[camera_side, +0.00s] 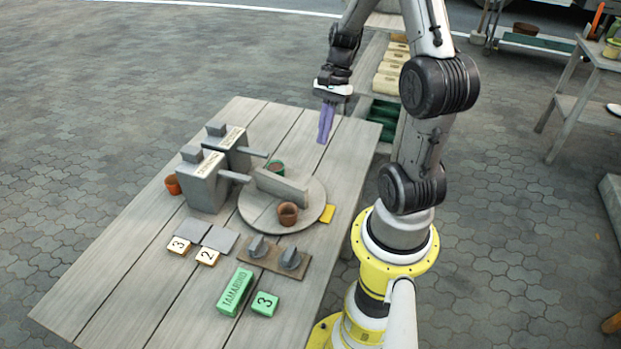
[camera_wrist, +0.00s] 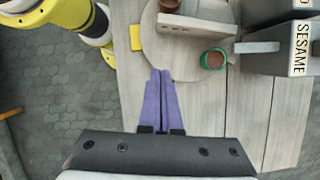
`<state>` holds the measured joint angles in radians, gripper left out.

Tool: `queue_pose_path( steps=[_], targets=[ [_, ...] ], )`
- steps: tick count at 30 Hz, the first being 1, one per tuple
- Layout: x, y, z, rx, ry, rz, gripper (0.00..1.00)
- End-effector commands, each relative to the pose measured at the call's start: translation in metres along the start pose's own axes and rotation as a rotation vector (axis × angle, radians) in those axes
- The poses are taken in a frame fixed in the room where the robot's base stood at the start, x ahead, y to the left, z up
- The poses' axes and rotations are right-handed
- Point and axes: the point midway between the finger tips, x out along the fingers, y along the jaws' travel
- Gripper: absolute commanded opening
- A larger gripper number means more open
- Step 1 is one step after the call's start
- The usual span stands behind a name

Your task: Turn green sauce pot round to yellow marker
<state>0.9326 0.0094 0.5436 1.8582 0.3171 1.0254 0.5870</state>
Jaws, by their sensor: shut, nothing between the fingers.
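The green sauce pot (camera_side: 277,167), a small cup with a green rim and dark contents, stands on a round grey turntable (camera_side: 257,211), behind an upright grey wall (camera_side: 281,188). In the wrist view the green pot (camera_wrist: 213,59) is near the disc's right edge. A brown-orange pot (camera_side: 288,214) stands on the other side of the wall. The yellow marker (camera_side: 327,213) lies on the table beside the disc's right rim; it also shows in the wrist view (camera_wrist: 135,37). My gripper (camera_side: 324,141), with purple fingers, is shut and empty, above the table's far right part, apart from the disc.
Two grey dispensers (camera_side: 203,185) with protruding bars stand left of the disc, beside an orange pot (camera_side: 173,185). A two-knob panel (camera_side: 273,257), numbered tiles (camera_side: 207,257) and a green TAMARIND block (camera_side: 235,292) lie nearer. The table's far end is clear.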

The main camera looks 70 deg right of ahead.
Motion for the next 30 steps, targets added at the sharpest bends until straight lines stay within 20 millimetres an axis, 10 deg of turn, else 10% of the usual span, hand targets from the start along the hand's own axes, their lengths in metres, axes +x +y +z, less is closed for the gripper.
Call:
queue_pose_path(
  steps=[8,21,30],
  targets=[
    [0.016,0.005,-0.005,0.029,-0.005,-0.006,0.00],
    [0.100,0.005,-0.005,0.027,-0.003,-0.003,0.00],
    [0.112,0.003,0.027,0.025,0.000,-0.007,0.00]
  ],
)
